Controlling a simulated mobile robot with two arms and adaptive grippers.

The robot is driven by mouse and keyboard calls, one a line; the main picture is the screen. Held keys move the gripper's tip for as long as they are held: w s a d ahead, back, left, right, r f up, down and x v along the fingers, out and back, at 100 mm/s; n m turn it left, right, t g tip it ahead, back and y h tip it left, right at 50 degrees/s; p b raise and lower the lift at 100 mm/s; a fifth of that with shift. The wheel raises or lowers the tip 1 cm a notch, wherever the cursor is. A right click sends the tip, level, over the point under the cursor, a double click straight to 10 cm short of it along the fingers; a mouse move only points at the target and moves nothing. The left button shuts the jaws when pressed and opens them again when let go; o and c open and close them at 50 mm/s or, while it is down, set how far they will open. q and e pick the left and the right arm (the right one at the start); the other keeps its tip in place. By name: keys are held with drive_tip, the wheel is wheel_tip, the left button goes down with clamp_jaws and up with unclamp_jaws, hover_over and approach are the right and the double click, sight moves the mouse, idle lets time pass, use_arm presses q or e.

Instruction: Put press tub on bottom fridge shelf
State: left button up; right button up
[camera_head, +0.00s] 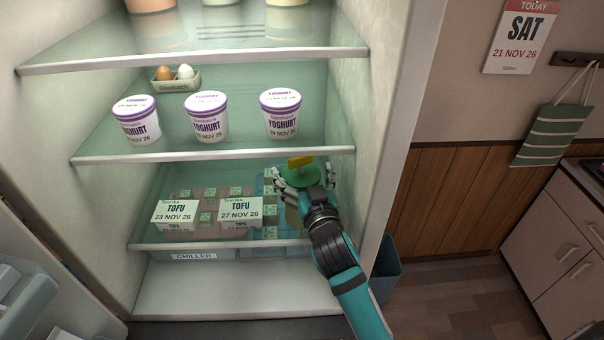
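A round green thing with a yellow block on top (300,173), which looks like the press tub, is at the right end of the bottom fridge shelf (160,243). My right gripper (302,180) reaches in from the front right, with its pale fingers on either side of the green thing. I cannot tell whether the fingers touch it, or whether its base rests on the shelf. The gripper hides its near side. My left gripper is not in view.
Tofu packs (174,216) and (240,212) stand on the bottom shelf, left of my gripper. Yoghurt tubs (281,115) and an egg holder (176,84) are on the shelf above. The fridge's right wall (372,140) is close beside my arm.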

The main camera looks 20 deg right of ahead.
drive_tip(key=shift+s+r, duration=0.1)
drive_tip(key=shift+r, duration=0.15)
drive_tip(key=shift+s+a+r, duration=0.1)
drive_tip(key=shift+r, duration=0.05)
drive_tip(key=shift+s+f+b, duration=0.2)
drive_tip(key=shift+s+b, duration=0.05)
drive_tip(key=shift+s, duration=0.35)
drive_tip(key=shift+s+f+b, duration=0.15)
drive_tip(key=shift+s+b, duration=0.1)
drive_tip(key=shift+s, duration=0.35)
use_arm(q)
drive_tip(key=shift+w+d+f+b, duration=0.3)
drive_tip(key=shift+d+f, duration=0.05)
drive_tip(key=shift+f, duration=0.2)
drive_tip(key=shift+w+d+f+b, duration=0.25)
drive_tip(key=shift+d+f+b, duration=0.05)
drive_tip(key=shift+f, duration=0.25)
use_arm(e)
drive_tip(key=s, duration=0.4)
drive_tip(key=shift+s+a+r, duration=0.25)
drive_tip(key=shift+s, duration=0.15)
